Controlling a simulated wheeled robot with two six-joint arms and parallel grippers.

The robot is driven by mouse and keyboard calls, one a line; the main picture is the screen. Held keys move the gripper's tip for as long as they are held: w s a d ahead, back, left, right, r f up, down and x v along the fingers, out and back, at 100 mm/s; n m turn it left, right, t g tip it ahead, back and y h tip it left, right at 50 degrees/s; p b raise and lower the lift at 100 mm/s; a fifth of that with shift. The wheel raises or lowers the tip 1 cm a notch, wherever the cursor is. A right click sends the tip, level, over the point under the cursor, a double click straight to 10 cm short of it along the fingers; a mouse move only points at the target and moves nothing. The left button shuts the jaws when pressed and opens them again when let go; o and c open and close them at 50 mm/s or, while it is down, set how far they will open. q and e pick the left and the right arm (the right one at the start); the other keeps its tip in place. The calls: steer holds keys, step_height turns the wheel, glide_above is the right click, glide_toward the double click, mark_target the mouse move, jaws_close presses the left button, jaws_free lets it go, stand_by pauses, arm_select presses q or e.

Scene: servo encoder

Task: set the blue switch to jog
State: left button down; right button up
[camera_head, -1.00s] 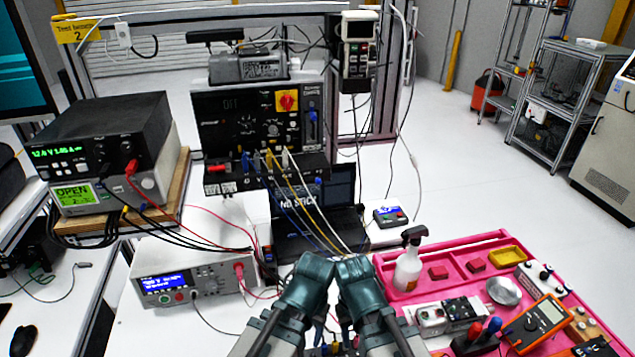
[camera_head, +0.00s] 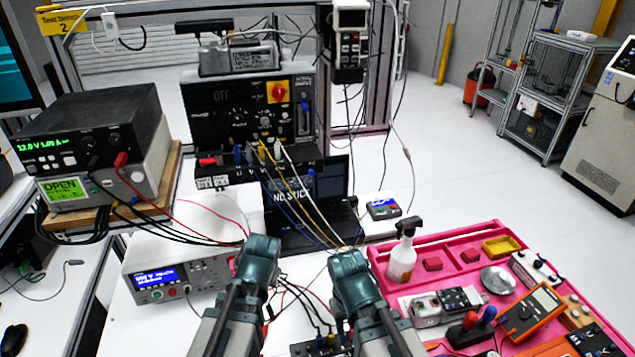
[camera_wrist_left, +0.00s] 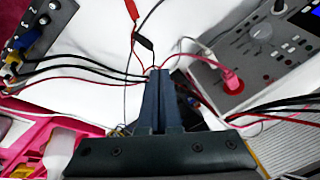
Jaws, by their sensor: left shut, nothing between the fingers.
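A black control panel (camera_head: 250,112) stands upright at the back of the bench, with a red knob on a yellow plate (camera_head: 278,92) and smaller dials. A slim blue part (camera_head: 305,118) shows at its right side. I cannot tell which part is the blue switch, and its setting is too small to read. In the left wrist view, my left gripper (camera_wrist_left: 156,74) is shut and empty above the white bench, near dark cables. In the head view, the teal ends of my left arm and right arm are in front of the panel, well short of it. The right fingers cannot be seen.
Wires run from the panel's lower ledge past a laptop (camera_head: 310,228). A white instrument (camera_head: 190,268) and a stacked power supply (camera_head: 85,140) stand at left. A pink tray (camera_head: 440,247) with a spray bottle (camera_head: 402,258) and a multimeter (camera_head: 532,310) is at right.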

arm_select(q)
steer(key=w+r+m+t+y, duration=0.1)
steer(key=w+r+m+t, duration=0.2)
steer(key=w, duration=0.2)
steer(key=m+t+h, duration=0.4)
steer(key=m+t, duration=0.6)
steer(key=m, duration=0.8)
glide_toward(311, 172)
steer(key=d+f, duration=0.3)
steer(key=d, duration=0.2)
steer(key=shift+s+d, duration=0.15)
steer(key=shift+s, duration=0.25)
steer(key=shift+f, duration=0.15)
steer(key=w+d+f+b, duration=0.1)
steer(key=w+f+b, duration=0.1)
steer(key=w, duration=0.8)
steer(key=a+r+p, duration=0.1)
steer(key=s+a+r+p, duration=0.1)
steer(key=a, duration=0.1)
steer(key=shift+a+r, duration=0.15)
steer(key=shift+a, duration=0.1)
